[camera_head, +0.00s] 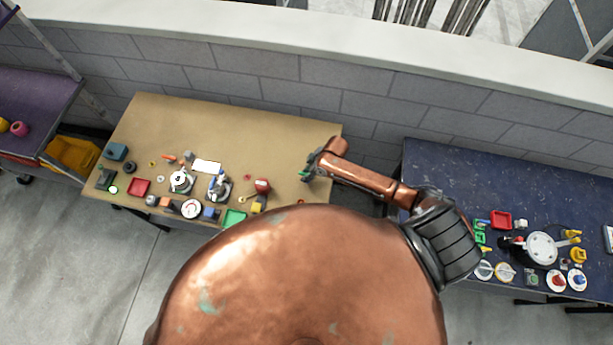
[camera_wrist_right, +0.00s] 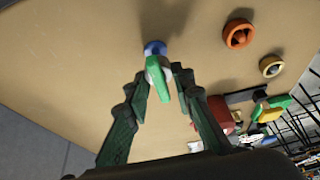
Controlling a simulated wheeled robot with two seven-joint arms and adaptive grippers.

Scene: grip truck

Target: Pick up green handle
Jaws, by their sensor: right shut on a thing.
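The green handle (camera_wrist_right: 158,76) shows in the right wrist view, with a pale round part and a blue ring (camera_wrist_right: 155,47) behind it. My right gripper (camera_wrist_right: 159,78) is shut on the green handle, with its dark green fingers on either side. In the head view my right gripper (camera_head: 308,172) is over the right end of the tan table (camera_head: 240,125). The handle is too small there to tell apart from the fingers. I cannot tell whether the handle is clear of the table. My left gripper is not in view.
An orange ring (camera_wrist_right: 238,34) and a smaller yellow-rimmed ring (camera_wrist_right: 271,66) lie on the table near the gripper. A dark blue table (camera_head: 450,165) stands to the right.

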